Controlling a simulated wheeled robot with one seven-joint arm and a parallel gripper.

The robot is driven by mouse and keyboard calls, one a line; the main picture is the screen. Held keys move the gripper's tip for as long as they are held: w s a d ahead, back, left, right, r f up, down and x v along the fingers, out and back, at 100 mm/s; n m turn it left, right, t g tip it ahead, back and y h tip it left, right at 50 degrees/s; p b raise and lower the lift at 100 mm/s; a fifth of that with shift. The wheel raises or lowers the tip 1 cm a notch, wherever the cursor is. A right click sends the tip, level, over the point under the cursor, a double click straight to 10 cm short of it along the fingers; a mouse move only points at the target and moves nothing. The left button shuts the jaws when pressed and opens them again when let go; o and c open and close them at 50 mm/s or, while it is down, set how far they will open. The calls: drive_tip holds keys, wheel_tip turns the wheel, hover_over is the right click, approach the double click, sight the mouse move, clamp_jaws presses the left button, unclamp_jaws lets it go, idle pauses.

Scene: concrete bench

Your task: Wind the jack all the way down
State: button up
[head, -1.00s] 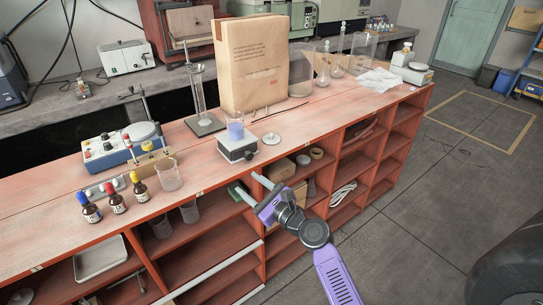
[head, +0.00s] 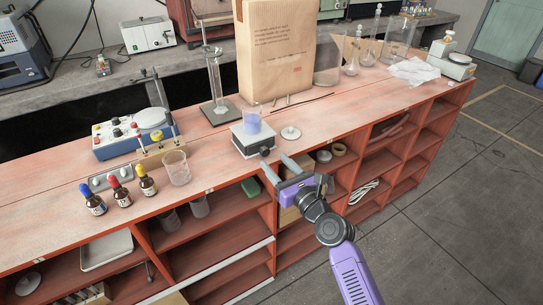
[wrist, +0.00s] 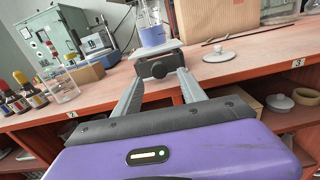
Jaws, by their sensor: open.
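The jack (head: 252,141) is a small grey and white lab jack near the front edge of the bench. A beaker of violet-blue liquid (head: 252,124) stands on its top plate; it also shows in the wrist view (wrist: 153,36). The jack's dark knob (wrist: 158,70) faces me in the wrist view. My gripper (head: 275,159) is open, just in front of the jack. In the wrist view its two fingers (wrist: 160,84) point at the knob, one towards each side. I cannot tell whether they touch it.
A tall cylinder on a dark base (head: 218,100) and a paper bag (head: 278,55) stand behind. An empty beaker (head: 176,168) and dropper bottles (head: 120,193) stand left. Open shelves (head: 215,233) lie below the bench top.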

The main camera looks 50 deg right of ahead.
sight(266, 153)
drive_tip(key=shift+x, duration=1.9)
clamp_jaws()
